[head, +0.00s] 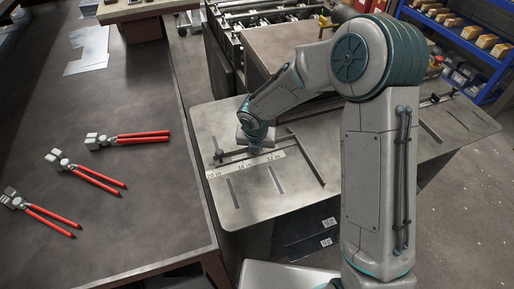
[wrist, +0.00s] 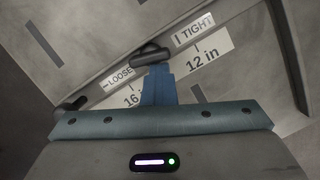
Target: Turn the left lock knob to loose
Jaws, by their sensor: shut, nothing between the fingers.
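The left lock knob (wrist: 150,55) is a dark, short bar-shaped handle on the fence rail in the wrist view. It lies between the LOOSE label (wrist: 119,77) at its lower left and the TIGHT label (wrist: 193,34) at its upper right. Its bar lies nearly level in the picture, and I cannot tell which label it points to. My gripper (wrist: 157,82) is shut and empty, with its blue fingers right at the knob's near side; touching or just apart, I cannot tell. In the head view my gripper (head: 258,146) is low over the table's scale and hides the knob.
The slotted metal table (head: 240,205) carries a fence rail and an inch scale. A dark post (head: 219,154) stands at the rail's left end. Several red-handled pliers (head: 140,136) lie on the dark bench at left. Blue shelves (head: 490,45) with bins stand at upper right.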

